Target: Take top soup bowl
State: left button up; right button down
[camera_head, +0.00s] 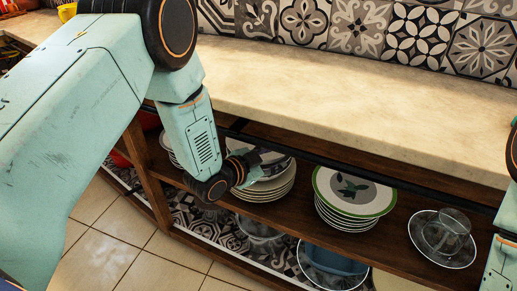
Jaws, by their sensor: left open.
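A stack of pale soup bowls or plates (272,190) stands on the wooden shelf under the counter. The top bowl (276,165) has a dark pattern and is partly hidden by my left gripper. My left gripper (246,168) is open at the near left rim of this stack, its fingers small and dark against it. I cannot tell whether they touch the bowl. Parts of my right arm show at the right edge, but its gripper is out of view.
A stone counter (330,100) and a dark rail lie above the shelf (400,232). Glassware (262,232) and a blue dish (333,260) sit on the lower shelf.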

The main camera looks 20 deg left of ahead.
pick_arm(q)
jog(key=shift+w+d, duration=0.25)
jog(key=shift+c, duration=0.3)
jog(key=shift+a, duration=0.1)
grip_shut()
dwell(0.4)
